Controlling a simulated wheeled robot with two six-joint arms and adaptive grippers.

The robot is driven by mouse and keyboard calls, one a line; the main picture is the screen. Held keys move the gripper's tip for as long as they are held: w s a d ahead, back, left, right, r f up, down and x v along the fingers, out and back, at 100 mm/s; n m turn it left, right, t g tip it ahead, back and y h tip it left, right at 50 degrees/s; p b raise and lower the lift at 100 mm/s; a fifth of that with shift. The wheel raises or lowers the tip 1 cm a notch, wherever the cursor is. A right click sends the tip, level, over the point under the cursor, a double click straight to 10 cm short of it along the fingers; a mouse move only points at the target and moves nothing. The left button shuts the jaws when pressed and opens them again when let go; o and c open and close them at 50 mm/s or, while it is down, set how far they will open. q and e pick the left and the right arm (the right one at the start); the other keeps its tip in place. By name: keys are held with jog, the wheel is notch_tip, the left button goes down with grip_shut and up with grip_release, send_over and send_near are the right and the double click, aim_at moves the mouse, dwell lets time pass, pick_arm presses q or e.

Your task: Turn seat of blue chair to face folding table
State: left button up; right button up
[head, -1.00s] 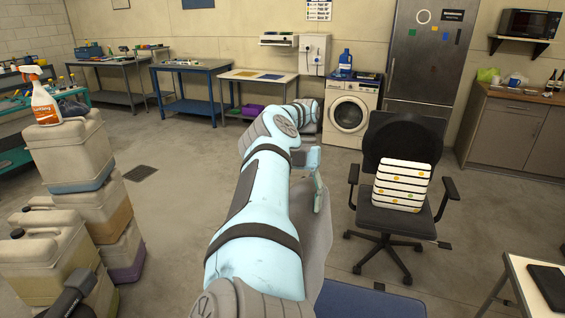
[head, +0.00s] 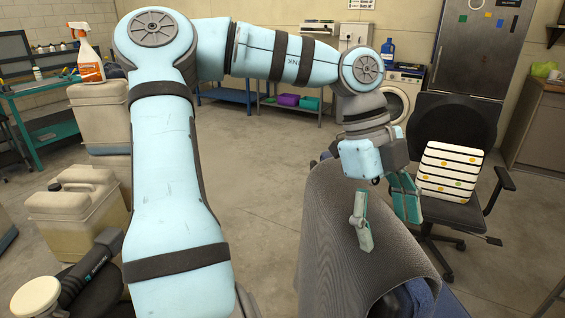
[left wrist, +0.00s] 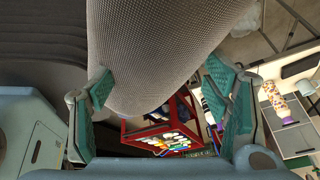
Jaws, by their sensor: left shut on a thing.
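The chair nearest me shows a grey mesh backrest (head: 335,240) at the bottom centre-right of the head view. A blue part (head: 412,298) shows at the bottom edge; most of its seat is hidden. My left gripper (head: 385,212) has its teal fingers at the upper part of this backrest. In the left wrist view, the backrest (left wrist: 155,50) lies between the fingers of my left gripper (left wrist: 163,95), which is shut on it. My right gripper is out of view.
A black office chair (head: 455,125) with a striped cushion (head: 450,172) stands just beyond the backrest. Stacked canisters (head: 75,215) with a spray bottle (head: 86,55) stand at left. The washing machine (head: 400,95) is at the back. The floor in the middle is clear.

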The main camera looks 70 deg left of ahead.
pick_arm(q)
jog(key=w+p+v, duration=0.1)
jog(key=p+v, duration=0.5)
jog(key=v, duration=0.9)
jog(key=w+a+r+m+t+h, duration=0.1)
jog(key=w+a+r+m+t, duration=0.15)
jog(key=w+r+t, duration=0.35)
jog(key=w+a+r+m+t+h, duration=0.1)
jog(key=w+a+r+m+t, duration=0.2)
jog(key=w, duration=0.5)
jog(key=w+a+f+n+t+y+p, duration=0.1)
jog(key=w+a+n+t+y, duration=0.15)
jog(key=a, duration=0.45)
jog(key=w+a+f+n+t+y+p, duration=0.1)
jog(key=w+a+t+p, duration=0.15)
jog(key=a, duration=0.55)
jog(key=s+a+f+n+y+p, duration=0.25)
jog(key=a+f+n+y, duration=0.55)
jog(key=a+f, duration=0.9)
jog(key=s+f+n+g+y+p, duration=0.1)
jog(key=s+f, duration=0.4)
jog(key=f, duration=0.7)
jog(key=s+f+n+g+y+p, duration=0.1)
jog(key=s+f+n+g, duration=0.3)
jog(key=f, duration=0.9)
jog(key=shift+s+d+f+g+p, duration=0.25)
jog(key=shift+s+g+p, duration=0.15)
jog(key=shift+s, duration=0.45)
